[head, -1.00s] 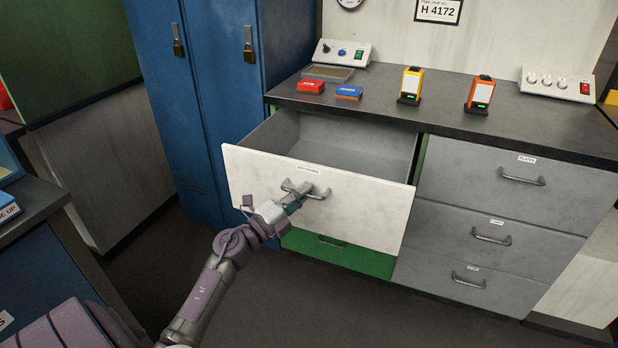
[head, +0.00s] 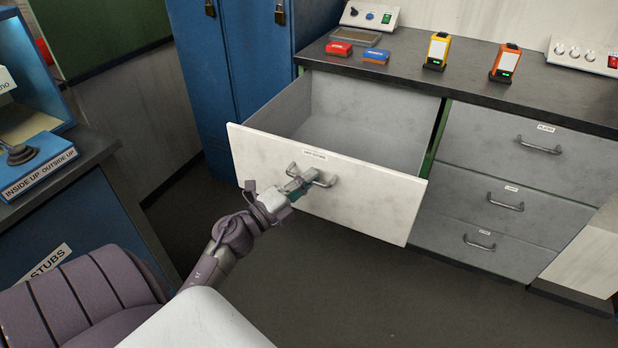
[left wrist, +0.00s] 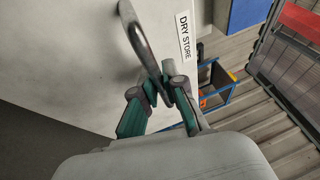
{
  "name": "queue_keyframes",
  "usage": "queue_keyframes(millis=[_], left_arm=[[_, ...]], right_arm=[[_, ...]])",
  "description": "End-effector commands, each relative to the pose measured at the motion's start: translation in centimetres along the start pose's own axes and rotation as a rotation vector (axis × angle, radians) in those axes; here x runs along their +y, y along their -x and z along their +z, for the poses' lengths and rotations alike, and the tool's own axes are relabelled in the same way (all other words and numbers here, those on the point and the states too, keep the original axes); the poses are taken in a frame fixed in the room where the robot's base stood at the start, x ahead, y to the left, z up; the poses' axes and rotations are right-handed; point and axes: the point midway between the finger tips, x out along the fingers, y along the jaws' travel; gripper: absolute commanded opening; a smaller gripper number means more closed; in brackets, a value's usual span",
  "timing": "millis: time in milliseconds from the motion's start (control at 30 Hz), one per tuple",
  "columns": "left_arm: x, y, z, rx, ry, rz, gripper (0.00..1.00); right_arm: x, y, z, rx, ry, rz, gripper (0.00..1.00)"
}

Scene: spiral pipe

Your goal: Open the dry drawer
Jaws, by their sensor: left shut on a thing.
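The dry drawer (head: 368,200) has a white front and stands pulled well out of the counter unit. Its inside (head: 350,125) looks empty in the head view. Its label reads "DRY STORE" in the left wrist view (left wrist: 184,36). My left gripper (head: 300,185) is shut on the drawer's metal handle (head: 324,180). The left wrist view shows the fingers (left wrist: 160,92) closed around one end of the handle (left wrist: 136,38). My right gripper is not in view.
Three grey closed drawers (head: 490,190) stand to the right. The counter top (head: 470,85) holds red and blue items (head: 340,48), yellow and orange devices (head: 438,50) and control boxes. Blue lockers (head: 235,70) stand behind, a blue bench (head: 80,220) at left. The floor in front is clear.

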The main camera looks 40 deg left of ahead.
Motion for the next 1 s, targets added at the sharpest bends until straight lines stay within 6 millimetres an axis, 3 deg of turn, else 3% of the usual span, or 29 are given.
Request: queue_keyframes(millis=[167,200,333,733,1000], left_arm=[[0.1,0.0,0.1,-0.002,0.0,0.001,0.0],[0.1,0.0,0.1,-0.002,0.0,0.001,0.16],[0.0,0.0,0.1,-0.001,0.0,0.001,0.36],[0.1,0.8,0.0,0.0,0.002,0.002,0.36],[0.2,6.1,0.0,-0.003,0.003,0.005,0.36]], right_arm=[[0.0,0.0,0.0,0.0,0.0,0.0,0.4],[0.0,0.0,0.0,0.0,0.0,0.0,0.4],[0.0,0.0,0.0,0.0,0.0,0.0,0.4],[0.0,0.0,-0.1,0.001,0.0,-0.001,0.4],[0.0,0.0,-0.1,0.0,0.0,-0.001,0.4]])
